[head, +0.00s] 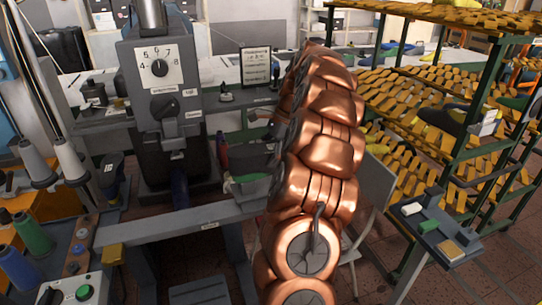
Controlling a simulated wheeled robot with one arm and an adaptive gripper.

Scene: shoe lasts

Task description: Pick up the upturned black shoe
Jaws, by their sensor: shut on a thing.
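I cannot make out the upturned black shoe for certain in the head view. My copper-coloured arm rises through the middle of the picture and covers part of the bench and what lies behind it. My gripper does not show; the far end of the arm is turned away from the camera. What the gripper holds cannot be seen. A small dark object (225,90) stands on the bench left of the arm, too small to tell what it is.
A grey machine with a dial (158,68) stands left of my arm. A grey chair (376,190) is close beside the arm. Thread cones (72,160) and a control box (70,293) are at left.

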